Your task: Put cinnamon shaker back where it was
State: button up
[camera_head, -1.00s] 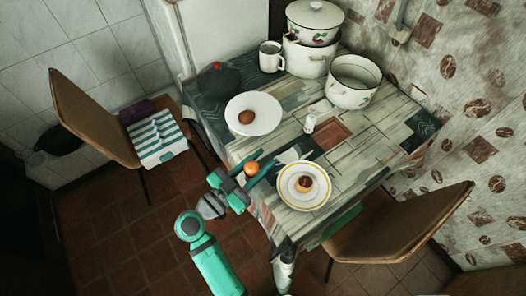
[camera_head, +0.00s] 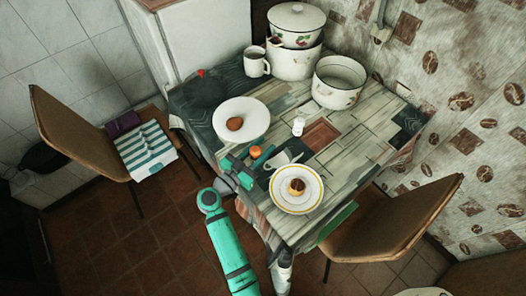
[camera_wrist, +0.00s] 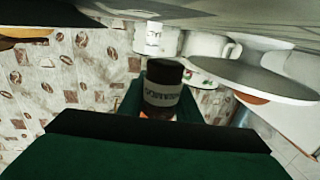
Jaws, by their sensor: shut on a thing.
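The cinnamon shaker (camera_wrist: 160,97) is a small jar with a dark end, a grey lettered label and an orange end. In the head view its orange top (camera_head: 255,152) shows between my fingers. My gripper (camera_head: 252,158) is shut on it at the table's near left edge, left of the yellow-rimmed plate. The wrist view looks upside down, with the table at the top. The shaker looks roughly upright, its orange end upward. I cannot tell whether its base touches the table. A white shaker (camera_head: 298,127) stands farther back on the table and also shows in the wrist view (camera_wrist: 153,38).
A yellow-rimmed plate (camera_head: 312,200) holds a small cake. A white plate (camera_head: 226,122) holds a brown egg-like thing. A mug (camera_head: 256,66), an open pot (camera_head: 338,88) and stacked pots (camera_head: 294,62) stand at the back. Bare table (camera_head: 360,150) lies to the right.

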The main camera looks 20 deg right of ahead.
jog(key=shift+w+d+f, duration=0.15)
jog(key=shift+w+f, duration=0.15)
jog(key=shift+f, duration=1.6)
jog(key=shift+f, duration=0.1)
jog(key=o, duration=1.1)
jog(key=shift+f, duration=0.1)
